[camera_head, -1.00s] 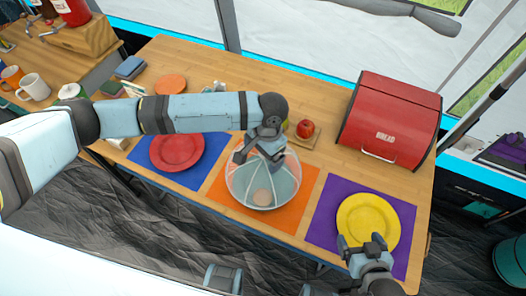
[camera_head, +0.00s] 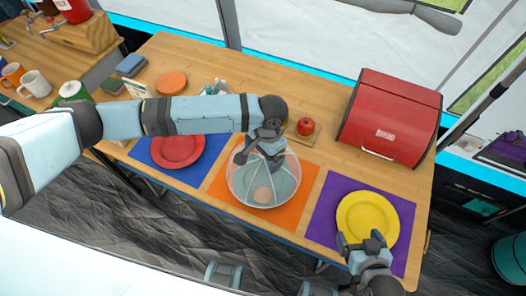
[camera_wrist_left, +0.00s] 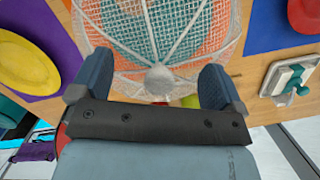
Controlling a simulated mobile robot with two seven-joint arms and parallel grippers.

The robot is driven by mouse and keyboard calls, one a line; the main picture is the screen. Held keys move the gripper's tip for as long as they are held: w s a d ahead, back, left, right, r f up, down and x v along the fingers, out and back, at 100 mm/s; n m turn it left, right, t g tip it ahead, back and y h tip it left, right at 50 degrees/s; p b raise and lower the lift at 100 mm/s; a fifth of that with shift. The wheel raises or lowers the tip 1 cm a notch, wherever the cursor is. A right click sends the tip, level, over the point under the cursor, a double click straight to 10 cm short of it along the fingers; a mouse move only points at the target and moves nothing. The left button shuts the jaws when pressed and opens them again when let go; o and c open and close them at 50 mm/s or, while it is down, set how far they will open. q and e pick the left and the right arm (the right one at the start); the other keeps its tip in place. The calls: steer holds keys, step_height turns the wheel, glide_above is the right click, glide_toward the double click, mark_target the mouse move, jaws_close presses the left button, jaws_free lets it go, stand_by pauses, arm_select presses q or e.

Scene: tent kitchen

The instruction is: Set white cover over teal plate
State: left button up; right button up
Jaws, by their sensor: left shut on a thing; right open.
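The white mesh cover (camera_head: 236,188) is a see-through dome over the teal plate (camera_head: 280,181) on the orange mat (camera_head: 305,183). A pale round item (camera_head: 262,194) shows through it. My left gripper (camera_head: 258,153) is shut on the knob at its top. In the left wrist view the cover's white ribs (camera_wrist_left: 190,35) spread from the knob, between the fingers (camera_wrist_left: 152,84). The cover's rim appears to surround the plate; I cannot tell whether it touches the mat. My right gripper (camera_head: 361,242) is open and empty by the near edge of the yellow plate.
A red plate (camera_head: 178,150) lies on a blue mat at left, and the yellow plate (camera_head: 368,220) on a purple mat (camera_head: 327,215) at right. A red bread box (camera_head: 390,118) stands at the back right. A tomato (camera_head: 305,126) on a small board is just behind the cover.

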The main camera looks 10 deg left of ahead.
mark_target(263, 161)
arm_select(q)
steer(key=shift+f, duration=1.1)
steer(key=shift+f+b, duration=0.2)
steer(key=shift+b, duration=0.1)
steer(key=shift+f, duration=0.35)
steer(key=shift+f, duration=0.2)
steer(key=shift+f, duration=0.25)
steer(key=shift+f, duration=0.6)
stand_by(0.4)
steer(key=shift+f, duration=0.15)
